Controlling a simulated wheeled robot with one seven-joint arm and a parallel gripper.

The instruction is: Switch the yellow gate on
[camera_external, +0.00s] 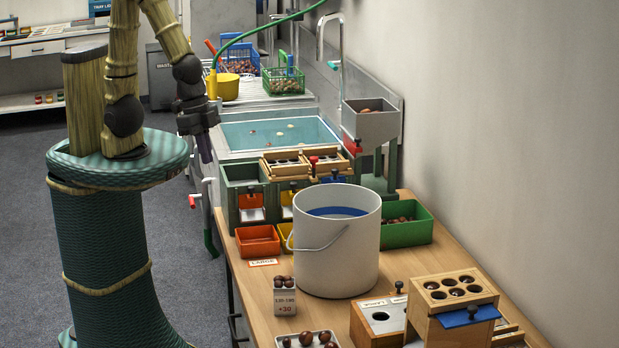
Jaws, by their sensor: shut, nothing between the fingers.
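The sorter (232,192) stands on the bench behind the white bucket, with small coloured gates on its front. The yellow gate (287,198) shows in part, just left of the bucket rim, with the orange gate (251,201) to its left. Whether the yellow gate is on or off is too small to tell. My gripper (206,156) is shut and empty, pointing down to the left of the sorter and above its top, apart from the gates.
The white bucket (336,255) stands in front of the sorter and hides part of it. An orange bin (258,240) and a partly hidden yellow bin (285,236) sit below the gates. A green bin (408,233) is at right. A sink (235,134) lies behind.

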